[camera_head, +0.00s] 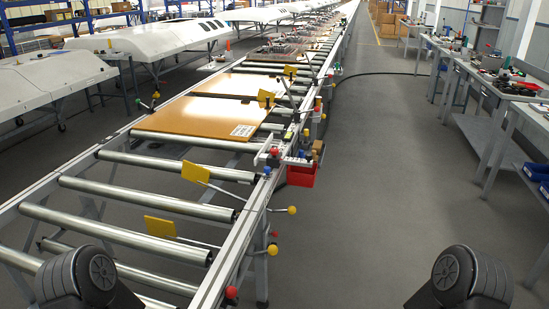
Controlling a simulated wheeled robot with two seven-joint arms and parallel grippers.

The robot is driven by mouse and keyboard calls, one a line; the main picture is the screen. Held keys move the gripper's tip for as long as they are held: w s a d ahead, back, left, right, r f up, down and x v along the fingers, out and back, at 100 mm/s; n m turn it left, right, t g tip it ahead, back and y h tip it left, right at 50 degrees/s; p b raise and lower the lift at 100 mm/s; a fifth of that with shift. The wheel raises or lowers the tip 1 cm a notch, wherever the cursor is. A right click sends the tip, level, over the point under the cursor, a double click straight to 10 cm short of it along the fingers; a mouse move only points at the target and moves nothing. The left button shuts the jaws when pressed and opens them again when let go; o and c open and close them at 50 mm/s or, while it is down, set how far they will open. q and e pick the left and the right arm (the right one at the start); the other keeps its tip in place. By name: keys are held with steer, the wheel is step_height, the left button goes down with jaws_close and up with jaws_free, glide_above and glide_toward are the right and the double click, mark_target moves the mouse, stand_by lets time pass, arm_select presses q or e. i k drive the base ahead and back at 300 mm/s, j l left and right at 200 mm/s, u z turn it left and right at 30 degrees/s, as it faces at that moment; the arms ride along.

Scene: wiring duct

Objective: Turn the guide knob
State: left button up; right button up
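Several ball-ended knobs line the right side of a long roller conveyor (140,240). A yellow ball knob (292,210) sits at the end of a thin rod sticking out to the right. Lower down are another yellow ball knob (272,249) and a red ball knob (231,292). Yellow plates on rods reach over the rollers, one nearer (160,227) and one farther (195,172). I cannot tell which knob is the guide knob. Only dark rounded parts of my arms show in the bottom corners; neither gripper is in view.
Brown panels (190,120) lie on the conveyor farther away. A red bin (302,174) hangs on its right side. Grey floor (375,190) is free between the conveyor and the workbenches (490,95) on the right. White shells on stands (150,40) fill the left.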

mark_target(273, 151)
steer(key=i+l, duration=0.35)
steer(key=i, duration=0.2)
steer(key=i+l, duration=0.4)
steer(key=i, duration=0.15)
steer(key=i+l, duration=0.35)
steer(key=i, duration=0.15)
steer(key=i+l, duration=0.4)
steer(key=i, duration=0.15)
steer(key=j+u, duration=0.05)
